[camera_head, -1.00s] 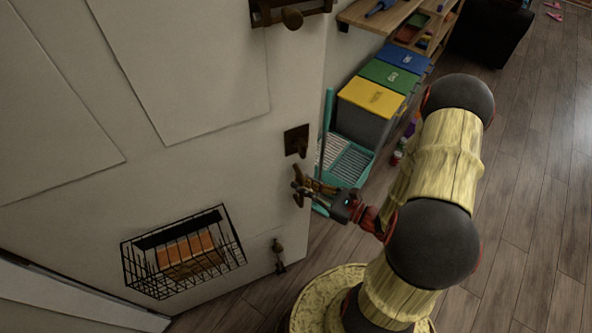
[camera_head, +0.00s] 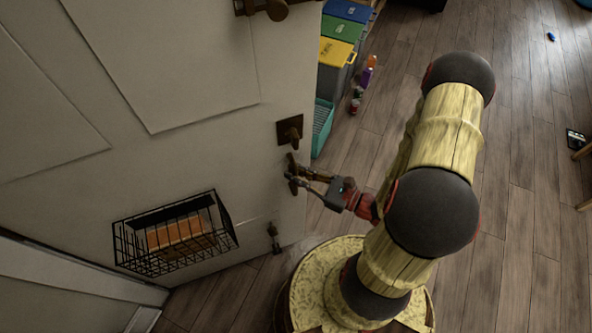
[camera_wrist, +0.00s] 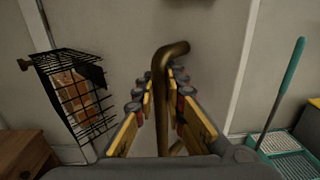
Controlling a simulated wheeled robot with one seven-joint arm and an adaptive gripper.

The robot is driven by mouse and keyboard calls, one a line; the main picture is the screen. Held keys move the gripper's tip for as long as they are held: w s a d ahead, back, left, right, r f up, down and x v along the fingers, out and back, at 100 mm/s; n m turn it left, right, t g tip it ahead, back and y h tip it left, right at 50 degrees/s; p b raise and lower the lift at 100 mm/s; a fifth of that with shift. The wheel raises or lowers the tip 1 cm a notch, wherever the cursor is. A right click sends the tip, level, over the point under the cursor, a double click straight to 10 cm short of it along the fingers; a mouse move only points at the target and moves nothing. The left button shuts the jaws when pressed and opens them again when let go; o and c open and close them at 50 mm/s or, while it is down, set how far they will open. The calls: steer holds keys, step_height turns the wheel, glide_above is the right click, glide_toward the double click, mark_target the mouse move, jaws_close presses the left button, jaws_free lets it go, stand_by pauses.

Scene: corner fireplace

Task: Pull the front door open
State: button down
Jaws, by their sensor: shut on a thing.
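The front door (camera_head: 185,85) is a white panelled door filling the left of the head view. It stands ajar at an angle, with floor and bins showing past its free edge. Its brass lever handle (camera_head: 291,173) sits near that edge, below a dark lock plate (camera_head: 290,131). My gripper (camera_head: 303,177) reaches the handle from the right and is shut on it. In the wrist view the bent brass handle (camera_wrist: 168,58) runs down between my gripper's fingers (camera_wrist: 168,115). The lower part of the handle is partly hidden by the fingers.
A black wire basket (camera_head: 175,236) with orange contents hangs on the door, and a small bolt (camera_head: 273,236) sits low on it. Colored bins (camera_head: 340,33) and a teal tray (camera_head: 322,127) stand past the door edge. Wooden floor (camera_head: 510,200) on the right is mostly clear.

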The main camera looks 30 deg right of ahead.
steer(key=c, duration=1.8)
jaws_free()
steer(key=shift+c, duration=0.2)
steer(key=shift+d, duration=0.1)
steer(key=v, duration=1.2)
